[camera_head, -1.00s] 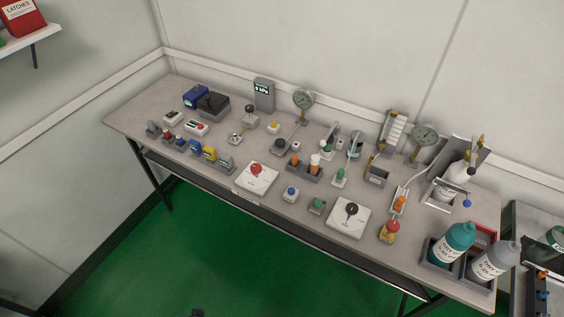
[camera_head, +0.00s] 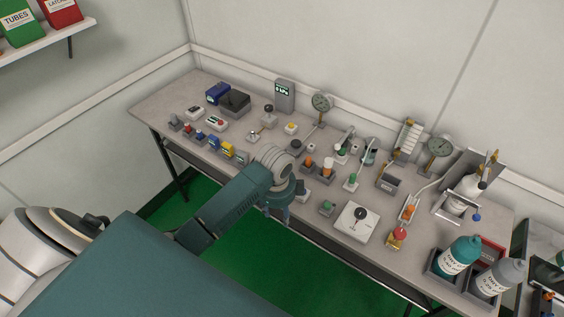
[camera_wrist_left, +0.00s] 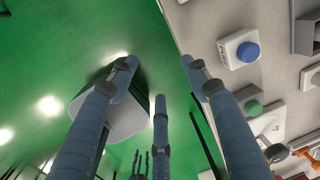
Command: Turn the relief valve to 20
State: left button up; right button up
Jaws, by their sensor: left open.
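A white dial plate (camera_head: 347,232) with a black round knob (camera_head: 360,213) sits near the front edge of the bench; I cannot read its marks or tell if it is the relief valve. A second white plate with a red knob is hidden behind my left arm. My left gripper (camera_head: 275,213) points down at the bench's front edge, left of the black-knob plate and apart from it. In the left wrist view the fingers (camera_wrist_left: 160,70) are spread and empty over green floor. The black-knob plate (camera_wrist_left: 269,124) shows at the right there. My right gripper is not seen.
A blue button (camera_wrist_left: 248,52) and a green button (camera_wrist_left: 254,108) stand close to the left gripper. Gauges (camera_head: 322,103), switches and an orange lever (camera_head: 408,212) crowd the bench. Bottles (camera_head: 462,254) stand at the right end. Floor in front is clear.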

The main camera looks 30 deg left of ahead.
pick_arm(q)
jog(key=w+a+r+m+g, duration=0.1)
jog(key=w+a+r+m, duration=0.95)
jog(key=w+r, duration=0.35)
jog(key=shift+n, duration=0.25)
jog(key=f, duration=0.3)
jog(key=s+f+p, duration=0.1)
jog(key=f, duration=0.6)
jog(key=shift+s+a, duration=0.2)
jog(key=shift+c, duration=0.5)
jog(key=c, duration=1)
